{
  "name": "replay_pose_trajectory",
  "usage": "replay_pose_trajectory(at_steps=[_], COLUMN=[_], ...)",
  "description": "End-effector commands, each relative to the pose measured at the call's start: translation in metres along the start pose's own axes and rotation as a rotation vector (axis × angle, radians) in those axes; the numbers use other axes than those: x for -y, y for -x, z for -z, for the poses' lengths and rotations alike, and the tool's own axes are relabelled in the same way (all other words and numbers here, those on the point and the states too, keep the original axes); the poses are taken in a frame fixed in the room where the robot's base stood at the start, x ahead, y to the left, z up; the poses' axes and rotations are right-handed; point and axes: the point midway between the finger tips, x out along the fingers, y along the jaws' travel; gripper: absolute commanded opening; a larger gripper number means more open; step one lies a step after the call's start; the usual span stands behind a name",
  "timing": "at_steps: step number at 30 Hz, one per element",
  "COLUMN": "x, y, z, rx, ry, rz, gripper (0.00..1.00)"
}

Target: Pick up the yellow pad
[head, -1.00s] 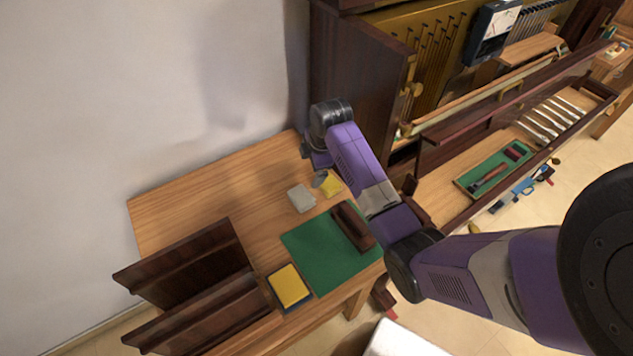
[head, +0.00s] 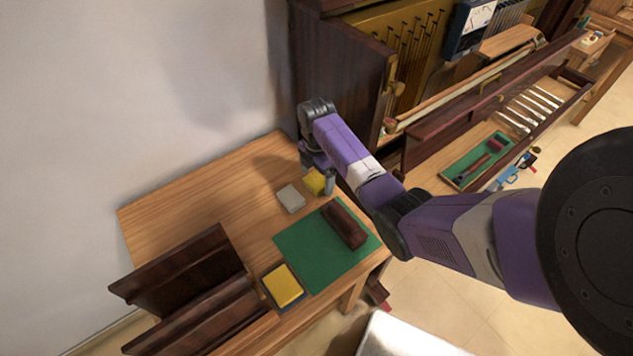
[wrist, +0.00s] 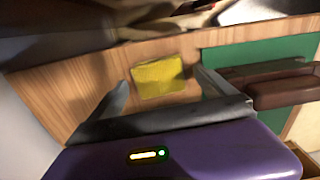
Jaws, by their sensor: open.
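A small yellow pad (head: 314,182) lies on the wooden table, right of a grey block. It also shows in the wrist view (wrist: 158,80), between and just beyond the fingertips. My gripper (head: 318,170) is open and empty, close to the pad at the table's right back edge. In the wrist view my gripper (wrist: 161,76) has one finger on each side of the pad, with a gap at both sides. The head view shows one finger right of the pad; the other is mostly hidden. I cannot tell the height left above the table.
The grey block (head: 291,198) lies close to the pad. A green mat (head: 305,255) holds a dark brown block (head: 344,223). A second yellow item (head: 283,285) lies on a dark blue one near the front. Dark wooden boards (head: 190,270) stand at left. The piano (head: 340,75) rises behind.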

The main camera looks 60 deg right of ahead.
Motion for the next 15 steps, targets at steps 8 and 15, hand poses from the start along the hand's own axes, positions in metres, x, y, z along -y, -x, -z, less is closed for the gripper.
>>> replay_pose_trajectory(at_steps=[8,15], x=[0.0001,0.0001], y=[-0.007,-0.0068], z=[0.0002,0.0003], rx=[0.0,0.0], ry=[0.0,0.0], rz=[-0.001,0.0], gripper=[0.94,0.56])
